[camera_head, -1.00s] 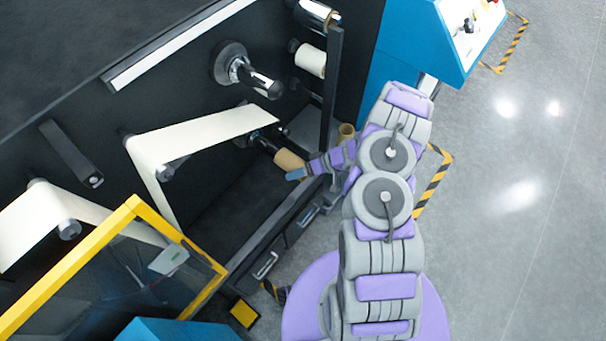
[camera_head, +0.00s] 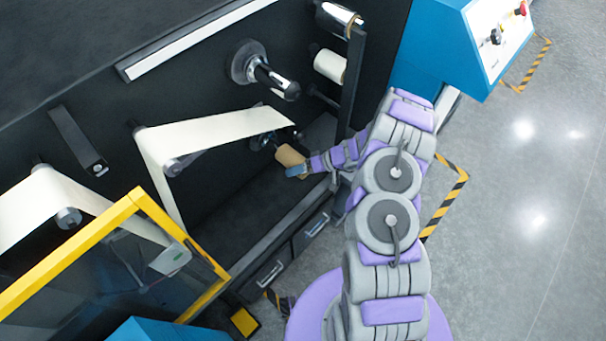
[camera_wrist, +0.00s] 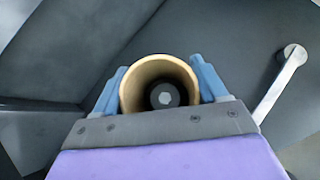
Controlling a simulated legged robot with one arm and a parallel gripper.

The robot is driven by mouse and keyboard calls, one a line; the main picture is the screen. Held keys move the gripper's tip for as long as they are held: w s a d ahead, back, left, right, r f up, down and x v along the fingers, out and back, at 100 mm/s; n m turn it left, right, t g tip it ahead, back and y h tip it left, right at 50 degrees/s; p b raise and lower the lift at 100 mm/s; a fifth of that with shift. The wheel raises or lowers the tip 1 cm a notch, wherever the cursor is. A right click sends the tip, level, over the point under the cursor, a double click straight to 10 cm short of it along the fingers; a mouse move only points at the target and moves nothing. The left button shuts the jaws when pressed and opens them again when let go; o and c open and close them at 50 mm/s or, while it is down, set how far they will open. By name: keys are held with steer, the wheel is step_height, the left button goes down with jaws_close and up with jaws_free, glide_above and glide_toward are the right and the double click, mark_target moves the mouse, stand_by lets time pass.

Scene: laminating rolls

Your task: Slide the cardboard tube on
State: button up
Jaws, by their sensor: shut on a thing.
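The brown cardboard tube (camera_head: 288,155) is in my gripper (camera_head: 294,168), low in the machine's black bay in the head view. In the wrist view I look into the tube's open end (camera_wrist: 128,92), between two blue fingers shut on its sides. A dark round spindle end with a pale hexagonal centre (camera_wrist: 163,98) shows inside the opening, roughly centred. In the head view the spindle (camera_head: 264,139) meets the tube's far end. How far the tube is around it I cannot tell.
A white web (camera_head: 215,132) runs over rollers left of the spindle. A black-and-chrome shaft (camera_head: 272,80) juts out above. A black post (camera_head: 352,85) stands right of the bay. A yellow-framed guard (camera_head: 75,262) is at lower left.

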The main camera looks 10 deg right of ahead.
mark_target(287, 161)
steer(key=shift+w+a+b, duration=0.75)
steer(key=shift+w+a, duration=0.1)
steer(key=shift+w, duration=0.3)
steer(key=shift+w+a+b, duration=0.7)
steer(key=shift+w+a, duration=0.15)
steer(key=shift+w, duration=0.3)
steer(key=shift+a, duration=0.1)
steer(key=o, duration=1.7)
steer(key=p+v, duration=0.2)
steer(key=v, duration=1.5)
steer(key=shift+d+f+p, duration=0.1)
steer(key=shift+d+p, duration=0.2)
steer(key=shift+p, duration=0.1)
